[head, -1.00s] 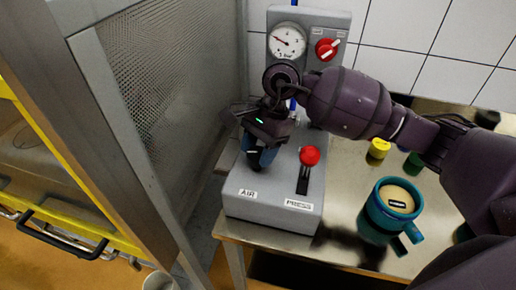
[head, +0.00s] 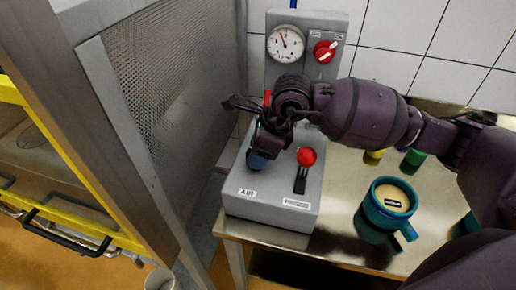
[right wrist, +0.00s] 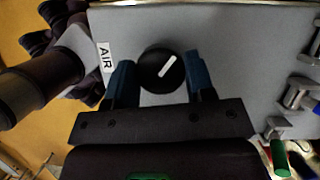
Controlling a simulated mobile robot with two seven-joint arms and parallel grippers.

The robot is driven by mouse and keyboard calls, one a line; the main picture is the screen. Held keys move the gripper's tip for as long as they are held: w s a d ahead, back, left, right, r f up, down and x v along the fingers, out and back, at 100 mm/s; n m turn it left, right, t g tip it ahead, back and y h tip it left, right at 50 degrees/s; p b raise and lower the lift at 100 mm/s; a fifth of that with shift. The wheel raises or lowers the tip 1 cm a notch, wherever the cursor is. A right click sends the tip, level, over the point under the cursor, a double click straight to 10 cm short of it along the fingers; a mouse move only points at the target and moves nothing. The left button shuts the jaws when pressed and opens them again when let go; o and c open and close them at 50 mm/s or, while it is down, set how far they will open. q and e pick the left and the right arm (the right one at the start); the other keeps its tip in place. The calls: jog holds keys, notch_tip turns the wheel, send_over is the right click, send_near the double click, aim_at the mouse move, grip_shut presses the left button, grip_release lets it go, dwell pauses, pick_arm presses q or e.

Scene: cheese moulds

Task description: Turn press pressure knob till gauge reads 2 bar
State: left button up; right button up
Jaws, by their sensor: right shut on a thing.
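The pressure gauge (head: 286,43) is on the upright back of the grey press console (head: 240,203). Its needle points up and slightly left; the numbers are too small to read. The black knob (right wrist: 162,70) with a white pointer sits on the console by the AIR label (right wrist: 105,57). The pointer slants to upper right in the right wrist view. My right gripper (right wrist: 160,80) is shut on the knob, a blue fingertip at each side. In the head view my right gripper (head: 258,158) hides the knob.
A red ball lever (head: 306,156) stands right of my gripper, and a red selector (head: 325,51) is beside the gauge. A teal mug (head: 385,213) and a green-capped item (head: 413,157) stand on the steel table. A mesh-panelled frame (head: 170,80) is close on the left.

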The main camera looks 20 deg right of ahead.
jog(key=shift+m, duration=0.6)
jog(key=shift+h, duration=0.3)
jog(key=o, duration=0.9)
jog(key=v, duration=1)
jog(key=shift+s+d+r+p, duration=0.15)
jog(key=shift+s+r+p, duration=0.15)
jog(key=shift+s, duration=0.05)
